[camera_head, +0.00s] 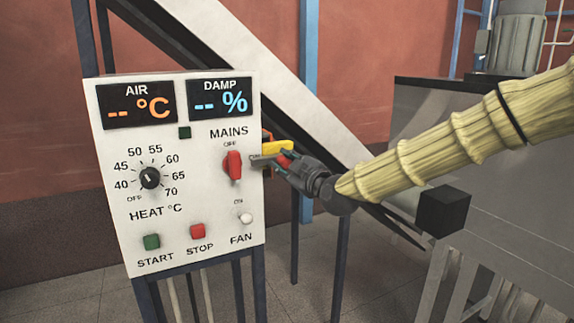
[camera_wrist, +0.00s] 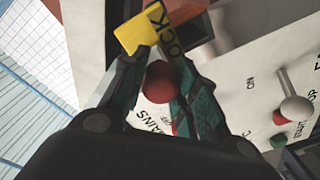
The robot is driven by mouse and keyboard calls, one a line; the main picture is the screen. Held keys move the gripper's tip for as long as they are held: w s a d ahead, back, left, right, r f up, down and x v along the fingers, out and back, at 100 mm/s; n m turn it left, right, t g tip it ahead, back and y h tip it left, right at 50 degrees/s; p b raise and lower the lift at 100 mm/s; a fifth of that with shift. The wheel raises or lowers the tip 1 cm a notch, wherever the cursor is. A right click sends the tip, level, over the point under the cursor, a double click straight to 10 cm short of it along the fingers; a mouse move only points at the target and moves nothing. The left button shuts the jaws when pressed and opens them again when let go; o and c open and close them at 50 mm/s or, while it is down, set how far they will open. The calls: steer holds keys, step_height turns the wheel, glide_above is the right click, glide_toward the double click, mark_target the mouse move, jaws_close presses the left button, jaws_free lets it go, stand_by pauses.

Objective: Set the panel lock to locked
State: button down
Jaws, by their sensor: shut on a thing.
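The panel lock shows as a yellow piece (camera_head: 277,147) at the right edge of the white control panel (camera_head: 112,225). In the wrist view this yellow piece (camera_wrist: 138,33) stands at the top, with the letters "OCK" readable beside it. My gripper (camera_head: 282,160) is at the panel's right edge, reaching in from the right. In the wrist view its fingers (camera_wrist: 168,88) are closed around a red ball knob (camera_wrist: 160,82), just below the yellow piece. The fingers and wrist hide part of the lock, and I cannot read its position.
The red MAINS switch (camera_head: 233,165) is close left of my gripper. The heat dial (camera_head: 150,178), START button (camera_head: 152,241), STOP button (camera_head: 197,230) and FAN toggle (camera_head: 245,218) are on the panel face. A pale sloping chute (camera_head: 290,105) runs behind; a grey metal machine (camera_head: 500,205) stands right.

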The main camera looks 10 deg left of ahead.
mark_target(268, 161)
steer(key=shift+s+a+b, duration=0.35)
steer(key=shift+s+a, duration=0.1)
steer(key=shift+a, duration=0.2)
steer(key=shift+s+a+b, duration=0.3)
steer(key=shift+s+a, duration=0.15)
steer(key=shift+a, duration=0.2)
steer(key=c, duration=1.2)
jaws_free()
steer(key=shift+o, duration=0.7)
steer(key=shift+s+a, duration=0.1)
steer(key=shift+a, duration=0.05)
steer(key=shift+d, duration=0.2)
steer(key=v, duration=1.1)
steer(key=shift+s+d, duration=0.2)
steer(key=shift+s, duration=0.15)
